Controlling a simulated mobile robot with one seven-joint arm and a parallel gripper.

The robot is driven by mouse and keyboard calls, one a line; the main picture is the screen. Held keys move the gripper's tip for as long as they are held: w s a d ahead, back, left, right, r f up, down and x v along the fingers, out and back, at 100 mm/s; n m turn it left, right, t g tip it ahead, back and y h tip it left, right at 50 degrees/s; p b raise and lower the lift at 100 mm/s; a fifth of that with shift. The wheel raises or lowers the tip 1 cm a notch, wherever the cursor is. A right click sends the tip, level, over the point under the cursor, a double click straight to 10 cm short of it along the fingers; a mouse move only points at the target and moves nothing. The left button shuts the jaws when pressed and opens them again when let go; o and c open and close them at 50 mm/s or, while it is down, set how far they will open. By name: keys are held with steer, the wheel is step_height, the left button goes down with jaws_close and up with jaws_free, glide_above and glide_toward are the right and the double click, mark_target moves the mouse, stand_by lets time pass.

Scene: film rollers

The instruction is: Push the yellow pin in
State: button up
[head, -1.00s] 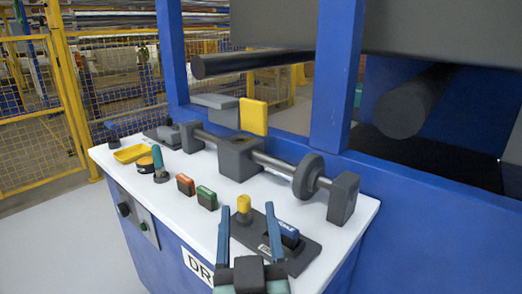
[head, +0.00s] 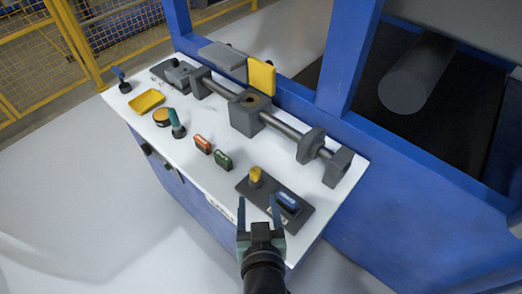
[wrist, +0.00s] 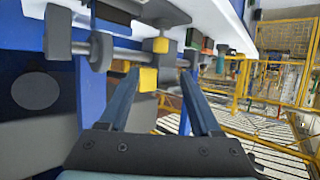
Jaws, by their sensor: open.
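The yellow pin (head: 255,176) stands upright on a dark plate (head: 283,190) at the near right end of the white table top. A blue part (head: 287,201) sits beside it on the same plate. My gripper (head: 258,198) is open and empty at the front edge of the table, its fingertips apart and just short of the pin in the head view. In the wrist view the scene looks upside down; the pin (wrist: 160,45) shows ahead of and between the open fingers (wrist: 160,75). I see no contact with the pin.
A shaft with a grey centre block (head: 246,112) and a wheel (head: 311,146) runs behind the plate. A yellow block (head: 262,78) stands behind it. Red (head: 203,144) and green (head: 222,160) parts and a yellow tray (head: 146,101) lie left. A blue frame post (head: 346,65) rises behind.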

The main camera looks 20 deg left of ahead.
mark_target(255, 172)
steer(key=x, duration=1.3)
steer(key=shift+s+f+b, duration=0.1)
steer(key=shift+b, duration=0.2)
jaws_close()
stand_by(0.9)
